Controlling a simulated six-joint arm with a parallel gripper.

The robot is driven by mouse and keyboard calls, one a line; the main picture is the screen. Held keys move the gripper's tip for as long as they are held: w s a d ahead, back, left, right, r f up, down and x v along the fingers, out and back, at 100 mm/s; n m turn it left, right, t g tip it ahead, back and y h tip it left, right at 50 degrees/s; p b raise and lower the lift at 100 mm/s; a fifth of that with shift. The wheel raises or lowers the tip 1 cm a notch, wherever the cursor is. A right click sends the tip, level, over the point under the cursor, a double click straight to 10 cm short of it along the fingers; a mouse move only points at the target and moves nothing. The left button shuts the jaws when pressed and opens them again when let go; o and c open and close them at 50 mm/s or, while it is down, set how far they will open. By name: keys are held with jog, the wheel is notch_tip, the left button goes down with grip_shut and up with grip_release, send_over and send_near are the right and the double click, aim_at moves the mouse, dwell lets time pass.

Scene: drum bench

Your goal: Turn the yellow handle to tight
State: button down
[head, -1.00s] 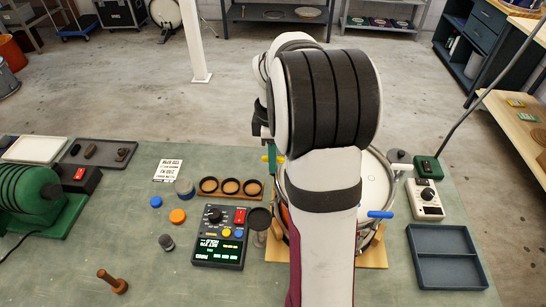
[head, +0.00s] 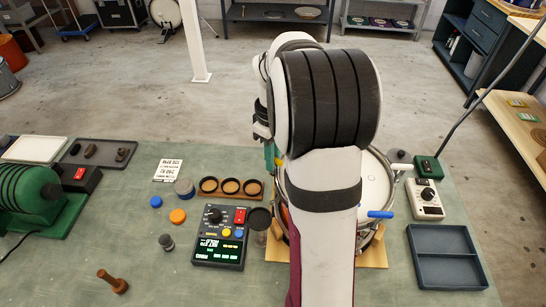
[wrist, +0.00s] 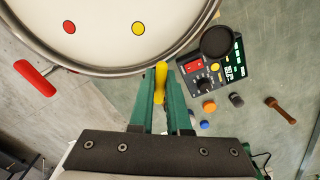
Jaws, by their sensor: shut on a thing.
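The yellow handle (wrist: 161,80) stands at the rim of the drum (wrist: 110,72) in the wrist view. My gripper (wrist: 162,97) has its green fingers on either side of it and is shut on it. In the head view my gripper (head: 270,156) shows only in part at the drum's left edge, and my arm hides most of the drum (head: 374,178). The drum's white head carries a red dot (wrist: 69,27) and a yellow dot (wrist: 138,28) near the rim.
A red handle (wrist: 35,80) and a blue handle (head: 380,214) stick out from the drum's rim. A control box with a lit display (head: 219,237) stands left of the drum, near a row of round cups (head: 230,186). A blue tray (head: 447,257) lies at the right.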

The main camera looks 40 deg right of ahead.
jog(key=m, duration=0.5)
jog(key=shift+r+m, duration=0.1)
jog(key=shift+m, duration=0.3)
jog(key=m, duration=1.1)
jog(key=shift+m, duration=0.3)
jog(key=m, duration=1.2)
jog(key=shift+m, duration=0.4)
jog(key=m, duration=1.1)
jog(key=shift+m, duration=0.4)
jog(key=m, duration=0.4)
jog(key=shift+m, duration=0.3)
jog(key=shift+w+m, duration=0.1)
jog(key=shift+m, duration=0.2)
